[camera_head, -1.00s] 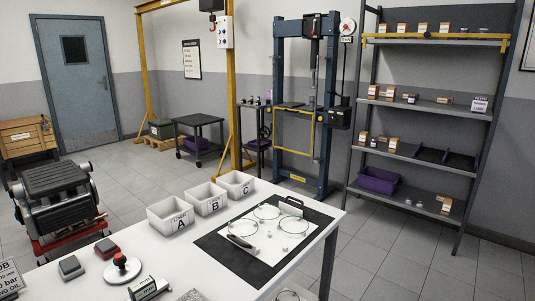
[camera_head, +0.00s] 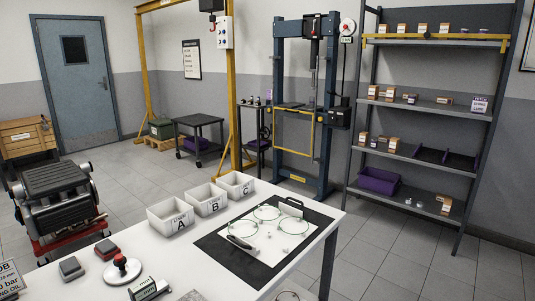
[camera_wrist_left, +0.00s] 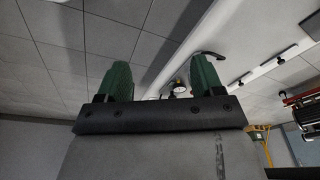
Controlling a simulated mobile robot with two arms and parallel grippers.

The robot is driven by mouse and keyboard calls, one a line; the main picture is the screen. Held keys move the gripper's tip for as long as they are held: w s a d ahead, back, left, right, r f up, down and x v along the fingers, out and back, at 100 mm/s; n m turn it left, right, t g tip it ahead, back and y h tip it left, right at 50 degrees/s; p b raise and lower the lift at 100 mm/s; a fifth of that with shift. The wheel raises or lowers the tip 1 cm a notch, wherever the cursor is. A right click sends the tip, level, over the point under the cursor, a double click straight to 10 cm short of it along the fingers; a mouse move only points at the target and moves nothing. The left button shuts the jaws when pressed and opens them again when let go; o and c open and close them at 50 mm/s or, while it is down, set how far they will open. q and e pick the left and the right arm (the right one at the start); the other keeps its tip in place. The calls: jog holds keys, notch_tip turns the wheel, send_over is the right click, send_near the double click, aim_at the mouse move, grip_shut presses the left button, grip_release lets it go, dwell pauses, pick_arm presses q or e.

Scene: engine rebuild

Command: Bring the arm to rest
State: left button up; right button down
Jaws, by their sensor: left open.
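My left gripper (camera_wrist_left: 160,85) shows in the left wrist view. Its two green fingers stand wide apart with nothing between them. Behind the fingers I see grey floor tiles and a pale, blurred edge that I cannot name for sure. In the head view neither of my arms nor grippers shows.
A white workbench (camera_head: 90,290) fills the lower middle, with bins A (camera_head: 171,216), B (camera_head: 207,200) and C (camera_head: 236,185) and a black mat (camera_head: 222,250) carrying rings. An engine (camera_head: 60,195) stands left, a blue press (camera_head: 325,110) and a shelf rack (camera_head: 430,147) behind. Tiled floor between is clear.

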pick_arm(q)
jog(key=s+a+f+g, duration=0.1)
jog(key=s+a+f, duration=0.2)
jog(key=s+f, duration=1.4)
jog(key=shift+s+f, duration=0.15)
jog(key=shift+f, duration=0.6)
